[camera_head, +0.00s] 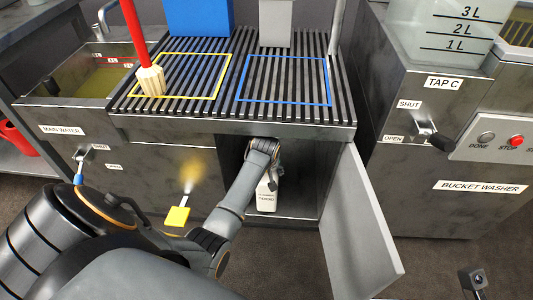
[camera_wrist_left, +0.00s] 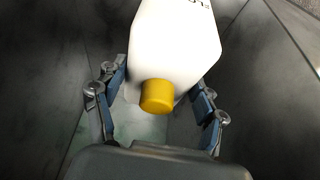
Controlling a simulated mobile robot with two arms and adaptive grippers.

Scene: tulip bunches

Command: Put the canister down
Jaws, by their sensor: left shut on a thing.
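The canister (camera_head: 266,196) is white with printed text on its side. It is inside the open cabinet under the slatted rack, close to the cabinet floor; I cannot tell whether it touches it. My left gripper (camera_head: 270,175) reaches in from above and is shut on it. In the left wrist view, the white canister (camera_wrist_left: 172,40) with its yellow cap (camera_wrist_left: 157,96) sits between the two fingers of my left gripper (camera_wrist_left: 160,78). My arm hides part of the canister in the head view. A small part at the bottom right (camera_head: 474,281) may belong to my right gripper.
The cabinet door (camera_head: 362,222) stands open on the right. The slatted rack (camera_head: 236,112) above holds a blue container (camera_head: 199,17), a grey block (camera_head: 276,22) and a red-handled brush (camera_head: 150,80). A bucket washer (camera_head: 448,170) stands at right.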

